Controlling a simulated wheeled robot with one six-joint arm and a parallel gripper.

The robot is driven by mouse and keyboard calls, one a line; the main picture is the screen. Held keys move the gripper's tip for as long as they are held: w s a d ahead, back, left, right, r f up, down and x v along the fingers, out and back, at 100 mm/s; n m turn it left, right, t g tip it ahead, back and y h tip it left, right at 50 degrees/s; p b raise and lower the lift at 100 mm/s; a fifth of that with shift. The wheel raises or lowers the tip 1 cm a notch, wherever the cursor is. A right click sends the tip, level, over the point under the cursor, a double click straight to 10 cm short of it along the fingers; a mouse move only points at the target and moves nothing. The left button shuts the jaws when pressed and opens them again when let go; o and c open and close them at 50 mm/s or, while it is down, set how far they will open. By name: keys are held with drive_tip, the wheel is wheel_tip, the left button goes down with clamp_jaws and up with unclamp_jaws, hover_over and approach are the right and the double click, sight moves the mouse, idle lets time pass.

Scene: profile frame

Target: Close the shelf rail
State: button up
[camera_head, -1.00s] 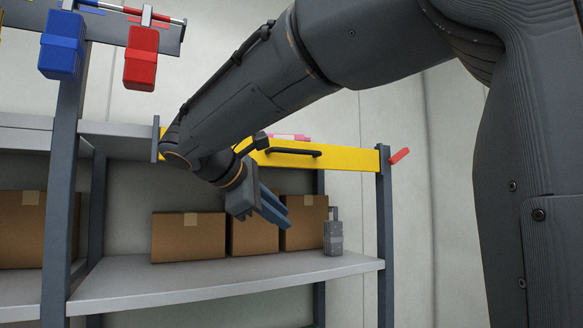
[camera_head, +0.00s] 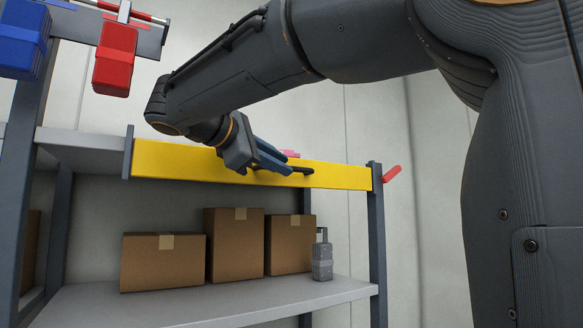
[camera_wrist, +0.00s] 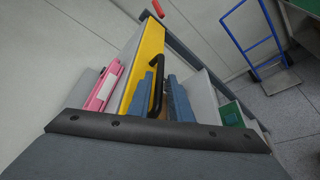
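The yellow shelf rail (camera_head: 200,163) spans the front of the upper shelf between two grey posts. Its black handle (camera_head: 300,171) is partly hidden behind my gripper in the head view. My gripper (camera_head: 273,160) is at the rail's front, at the handle. In the wrist view, the blue fingers (camera_wrist: 160,97) stand apart, with the black handle (camera_wrist: 157,80) between them and the yellow rail (camera_wrist: 147,62) to the left. Contact with the handle cannot be told. A red lever (camera_head: 392,173) sticks out at the rail's right end.
Cardboard boxes (camera_head: 235,245) and a grey padlock-like item (camera_head: 322,257) stand on the lower shelf (camera_head: 230,308). A pink item (camera_wrist: 103,88) lies behind the rail. Blue (camera_head: 20,40) and red (camera_head: 115,58) blocks hang at upper left. A blue hand truck (camera_wrist: 255,45) stands at right in the wrist view.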

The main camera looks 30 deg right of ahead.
drive_tip(key=shift+p+x, duration=0.65)
drive_tip(key=shift+x, duration=1.65)
drive_tip(key=shift+f, duration=0.1)
clamp_jaws()
